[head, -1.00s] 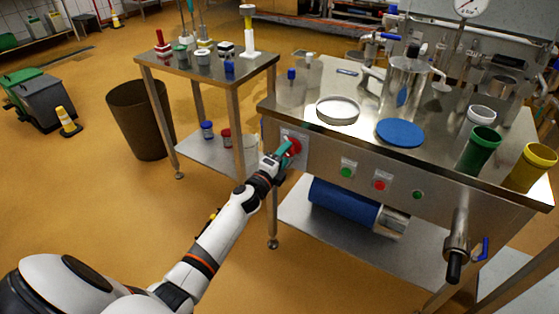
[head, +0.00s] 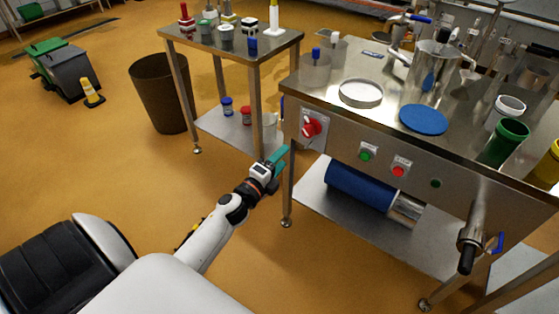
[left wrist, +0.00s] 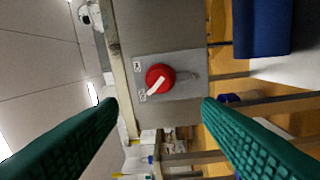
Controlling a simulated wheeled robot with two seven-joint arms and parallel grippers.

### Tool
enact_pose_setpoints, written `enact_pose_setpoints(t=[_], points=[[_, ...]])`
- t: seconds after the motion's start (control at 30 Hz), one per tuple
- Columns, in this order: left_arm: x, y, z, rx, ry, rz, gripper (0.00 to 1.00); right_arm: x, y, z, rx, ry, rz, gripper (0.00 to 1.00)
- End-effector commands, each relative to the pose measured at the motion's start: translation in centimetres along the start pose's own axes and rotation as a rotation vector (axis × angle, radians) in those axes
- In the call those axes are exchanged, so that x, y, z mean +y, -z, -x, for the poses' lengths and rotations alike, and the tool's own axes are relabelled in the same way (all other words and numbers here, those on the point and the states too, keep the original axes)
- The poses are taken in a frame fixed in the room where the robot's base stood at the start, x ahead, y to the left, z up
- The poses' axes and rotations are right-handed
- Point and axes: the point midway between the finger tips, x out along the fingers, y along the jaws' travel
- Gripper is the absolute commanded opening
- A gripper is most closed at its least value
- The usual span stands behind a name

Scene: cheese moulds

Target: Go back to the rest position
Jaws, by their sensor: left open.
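My left gripper (head: 276,165) is in the middle of the head view, low in front of the left end of the steel machine table (head: 330,118). Its teal fingers are open and empty in the left wrist view (left wrist: 160,125). A red rotary switch (head: 311,127) on a grey plate sits on the table's front panel, up and right of the gripper. The switch also shows between and beyond the fingers in the left wrist view (left wrist: 160,78), apart from them. My right gripper is not in view.
A smaller steel side table (head: 225,45) with several small items stands behind the gripper. A brown bin (head: 160,95) is left of it. A green button (head: 366,154) and a red button (head: 400,167) are right of the switch. Open floor lies to the left.

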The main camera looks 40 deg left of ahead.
Motion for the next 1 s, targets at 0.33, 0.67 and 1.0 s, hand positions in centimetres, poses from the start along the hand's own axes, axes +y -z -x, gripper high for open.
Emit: enact_pose_setpoints(t=[0.33,0.67,1.0], points=[[-0.1,0.0,0.0,0.0,0.002,0.003,0.59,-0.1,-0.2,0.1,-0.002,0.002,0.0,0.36],[-13.6,-3.1,5.1,0.154,0.343,0.449,0.59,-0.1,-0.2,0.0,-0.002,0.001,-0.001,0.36],[-30.7,-11.7,21.0,0.538,0.91,0.993,0.59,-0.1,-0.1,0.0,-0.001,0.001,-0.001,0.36]])
